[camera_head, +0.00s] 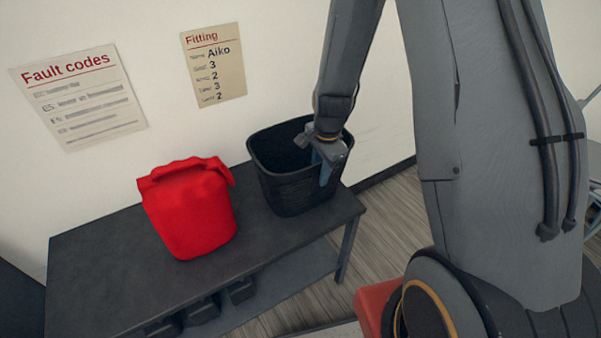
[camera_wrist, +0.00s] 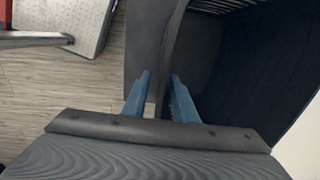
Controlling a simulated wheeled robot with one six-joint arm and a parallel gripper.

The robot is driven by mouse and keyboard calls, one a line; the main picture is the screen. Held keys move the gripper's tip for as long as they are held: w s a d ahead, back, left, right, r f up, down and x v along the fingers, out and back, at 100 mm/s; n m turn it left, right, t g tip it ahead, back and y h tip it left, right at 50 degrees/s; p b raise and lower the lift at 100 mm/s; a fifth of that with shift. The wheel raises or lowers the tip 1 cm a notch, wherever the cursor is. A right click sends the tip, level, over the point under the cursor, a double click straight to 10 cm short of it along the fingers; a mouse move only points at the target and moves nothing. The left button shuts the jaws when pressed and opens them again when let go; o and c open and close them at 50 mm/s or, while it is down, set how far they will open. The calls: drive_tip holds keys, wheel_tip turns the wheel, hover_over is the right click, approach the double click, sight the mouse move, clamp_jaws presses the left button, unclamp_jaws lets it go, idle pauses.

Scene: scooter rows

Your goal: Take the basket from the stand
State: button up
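The black basket (camera_head: 292,188) stands upright on the right end of the dark stand (camera_head: 105,262). My gripper (camera_head: 326,163) points down at the basket's right rim in the head view. In the wrist view, my gripper (camera_wrist: 160,98) has its two blue fingers apart, one on each side of the basket's wall (camera_wrist: 172,62). The right finger is on the inner side and the left on the outer side. A light gap shows beside the left finger, so the wall does not look clamped. The inside of the basket that shows is dark and looks empty.
A red bag (camera_head: 190,208) with a folded top stands on the stand left of the basket. Dark bins (camera_head: 203,309) sit on the lower shelf. Two paper notices hang on the wall behind. Open wooden floor (camera_head: 395,215) lies to the right of the stand.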

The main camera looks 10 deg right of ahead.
sight(318, 180)
drive_tip(key=shift+w+a+f+p, duration=0.1)
drive_tip(key=shift+w+f+p, duration=0.1)
drive_tip(key=shift+f, duration=0.7)
drive_tip(key=shift+w+a+f+p, duration=0.1)
drive_tip(key=shift+f+p, duration=0.05)
drive_tip(key=shift+f, duration=0.7)
clamp_jaws()
